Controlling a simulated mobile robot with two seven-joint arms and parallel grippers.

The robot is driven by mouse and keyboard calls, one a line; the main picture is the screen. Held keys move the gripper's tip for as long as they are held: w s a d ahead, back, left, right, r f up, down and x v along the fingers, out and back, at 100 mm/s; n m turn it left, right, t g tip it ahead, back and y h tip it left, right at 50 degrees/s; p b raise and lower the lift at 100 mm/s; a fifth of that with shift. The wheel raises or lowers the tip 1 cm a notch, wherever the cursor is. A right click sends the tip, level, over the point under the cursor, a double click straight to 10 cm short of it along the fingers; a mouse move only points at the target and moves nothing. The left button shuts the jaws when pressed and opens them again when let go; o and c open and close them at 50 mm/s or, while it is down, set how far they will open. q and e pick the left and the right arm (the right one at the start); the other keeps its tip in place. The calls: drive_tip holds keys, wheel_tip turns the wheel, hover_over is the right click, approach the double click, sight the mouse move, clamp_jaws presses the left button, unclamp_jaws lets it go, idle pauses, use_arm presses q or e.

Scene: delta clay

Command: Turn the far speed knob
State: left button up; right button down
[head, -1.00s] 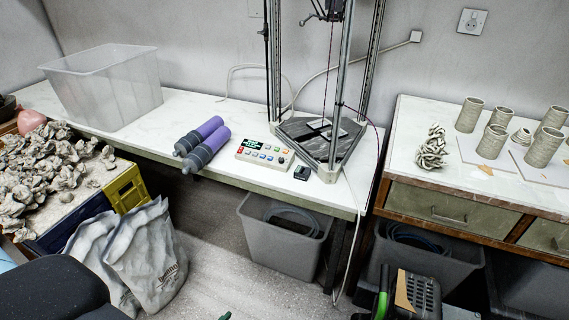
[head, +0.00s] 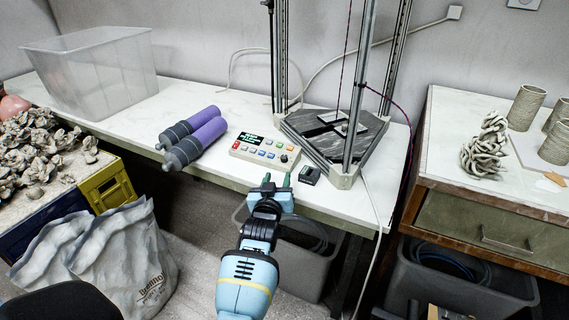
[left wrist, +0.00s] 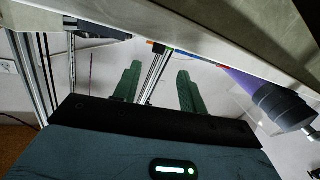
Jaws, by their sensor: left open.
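A beige control panel (head: 262,151) with a green-lit display and coloured buttons sits near the front edge of the white table. A small dark knob (head: 284,158) is at its right end; its markings are too small to read. A small black box (head: 309,175) stands just right of the panel. My left gripper (head: 277,181) is open and empty, in front of the table edge below the knob, apart from the panel. Its green fingers also show in the left wrist view (left wrist: 157,74), with the table edge across the top. My right gripper is out of view.
Two purple-and-grey cylinders (head: 196,136) lie left of the panel. A metal frame machine with a dark triangular base (head: 333,157) stands behind and right. A clear plastic bin (head: 92,75) is at the back left. A grey bin (head: 300,262) sits under the table.

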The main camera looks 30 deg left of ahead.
sight(283, 159)
use_arm(q)
drive_tip(key=shift+w+r, duration=0.25)
drive_tip(key=shift+w+a, duration=0.2)
drive_tip(key=shift+w, duration=0.35)
drive_tip(key=b+x, duration=0.1)
drive_tip(key=x, duration=0.3)
drive_tip(key=shift+w+a+f+b, duration=0.1)
drive_tip(key=shift+w+b, duration=0.1)
drive_tip(key=shift+b, duration=0.15)
drive_tip(key=shift+w+a, duration=0.15)
drive_tip(key=shift+w, duration=0.2)
drive_tip(key=shift+w+a+b, duration=0.2)
drive_tip(key=shift+w+b, duration=0.1)
drive_tip(key=shift+w, duration=0.3)
clamp_jaws()
